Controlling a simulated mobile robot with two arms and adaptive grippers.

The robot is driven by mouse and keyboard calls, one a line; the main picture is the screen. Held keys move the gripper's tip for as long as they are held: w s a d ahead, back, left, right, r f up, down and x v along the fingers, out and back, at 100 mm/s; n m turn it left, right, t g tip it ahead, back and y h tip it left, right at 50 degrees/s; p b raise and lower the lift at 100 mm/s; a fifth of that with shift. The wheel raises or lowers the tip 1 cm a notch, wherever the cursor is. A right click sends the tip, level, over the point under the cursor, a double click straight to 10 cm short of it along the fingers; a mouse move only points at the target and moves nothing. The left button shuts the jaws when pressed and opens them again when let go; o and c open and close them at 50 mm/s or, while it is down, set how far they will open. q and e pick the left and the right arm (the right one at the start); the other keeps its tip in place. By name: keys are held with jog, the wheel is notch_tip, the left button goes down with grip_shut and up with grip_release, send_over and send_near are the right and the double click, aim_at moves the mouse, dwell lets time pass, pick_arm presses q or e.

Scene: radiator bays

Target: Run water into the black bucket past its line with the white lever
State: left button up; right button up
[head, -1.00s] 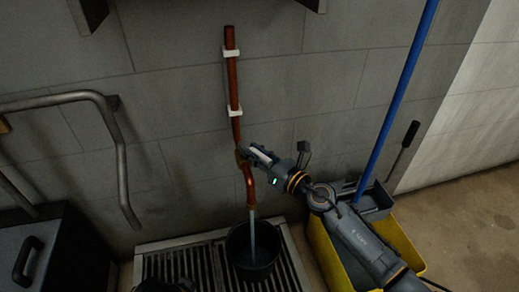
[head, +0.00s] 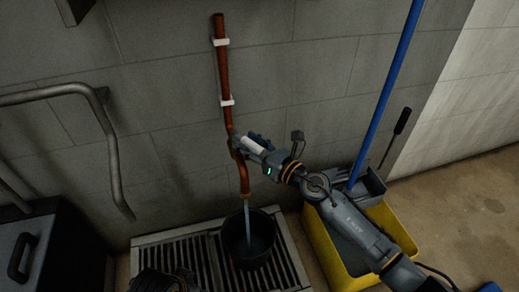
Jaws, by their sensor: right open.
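The black bucket (head: 250,262) stands upright on the floor grate under a copper pipe (head: 224,70). A thin stream of water (head: 247,218) runs from the pipe's spout (head: 243,180) into the bucket. Its line and the water level are too dark to make out. The white lever (head: 254,144) shows at the valve, partly covered by my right gripper (head: 246,144). My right gripper is open around or beside the lever; I cannot tell which. My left gripper (head: 165,281) shows only in part at the bottom edge, dark, with its fingers unclear.
The slatted grate (head: 185,258) lies along the wall. A yellow mop bucket (head: 322,250) with a blue pole (head: 388,90) stands to the right, behind my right arm. A metal rail (head: 108,135) and a dark box (head: 70,250) with a handle are at the left.

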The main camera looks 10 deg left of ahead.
jog(key=v, duration=1.1)
jog(key=shift+s+d, duration=0.2)
jog(key=shift+d, duration=0.05)
